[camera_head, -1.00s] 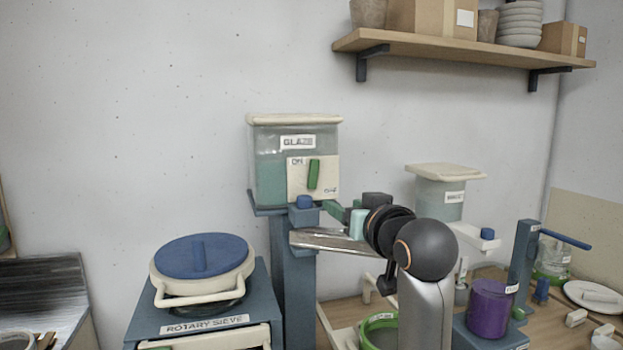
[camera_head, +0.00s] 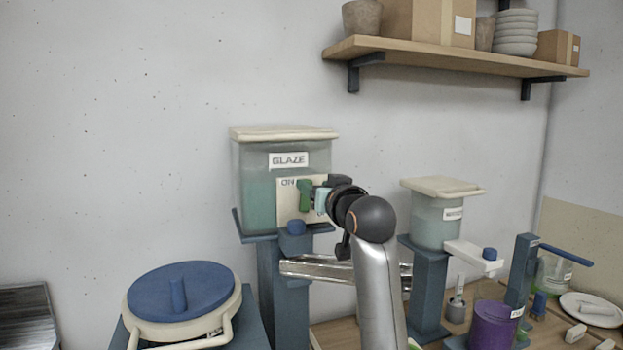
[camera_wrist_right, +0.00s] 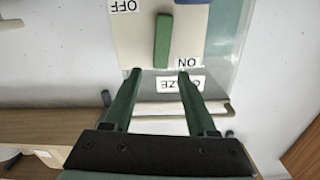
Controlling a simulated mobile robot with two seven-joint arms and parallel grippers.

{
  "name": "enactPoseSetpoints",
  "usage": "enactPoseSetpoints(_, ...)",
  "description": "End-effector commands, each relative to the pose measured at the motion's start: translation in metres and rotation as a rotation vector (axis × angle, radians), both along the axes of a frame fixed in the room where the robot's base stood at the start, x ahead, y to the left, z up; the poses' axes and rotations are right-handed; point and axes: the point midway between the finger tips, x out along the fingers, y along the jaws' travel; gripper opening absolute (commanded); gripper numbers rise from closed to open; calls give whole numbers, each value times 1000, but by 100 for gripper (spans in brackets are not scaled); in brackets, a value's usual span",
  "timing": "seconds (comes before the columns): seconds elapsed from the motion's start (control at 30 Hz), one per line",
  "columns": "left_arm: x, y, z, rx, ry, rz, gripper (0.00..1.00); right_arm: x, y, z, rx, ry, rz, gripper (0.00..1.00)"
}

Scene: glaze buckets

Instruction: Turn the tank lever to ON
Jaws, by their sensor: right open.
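The glaze tank (camera_head: 256,190) is a clear box with green glaze and a cream lid on a blue stand. Its cream panel (camera_head: 288,210) carries the lever (camera_head: 304,197), a green bar. In the right wrist view, seen upside down, the lever (camera_wrist_right: 162,40) stands upright between the OFF label (camera_wrist_right: 124,5) and the ON label (camera_wrist_right: 188,62), pointing at neither squarely. My right gripper (camera_wrist_right: 159,72) is open, its green fingers to either side of the lever's near end. In the head view my right gripper (camera_head: 313,194) partly hides the panel. Contact cannot be told. My left gripper is not in view.
A blue-lidded sieve (camera_head: 180,290) stands at front left. A smaller tank (camera_head: 436,220) on a blue post and a purple bucket (camera_head: 493,325) stand to the right. A wooden shelf (camera_head: 450,55) hangs above. A shiny metal piece (camera_head: 318,268) lies below the gripper.

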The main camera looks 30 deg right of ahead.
Motion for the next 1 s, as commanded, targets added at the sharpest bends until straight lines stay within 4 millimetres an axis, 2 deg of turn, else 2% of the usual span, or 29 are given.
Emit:
enactPoseSetpoints(0.1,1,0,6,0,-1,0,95,15,-3,2,0,1,0,57)
enactPoseSetpoints(0.23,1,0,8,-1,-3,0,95,24,-5,1,0,0,0,57)
enactPoseSetpoints(0.6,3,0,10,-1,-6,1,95,28,-7,0,0,-2,0,57)
enactPoseSetpoints(1.0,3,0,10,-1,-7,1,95,28,-7,0,0,-1,0,12)
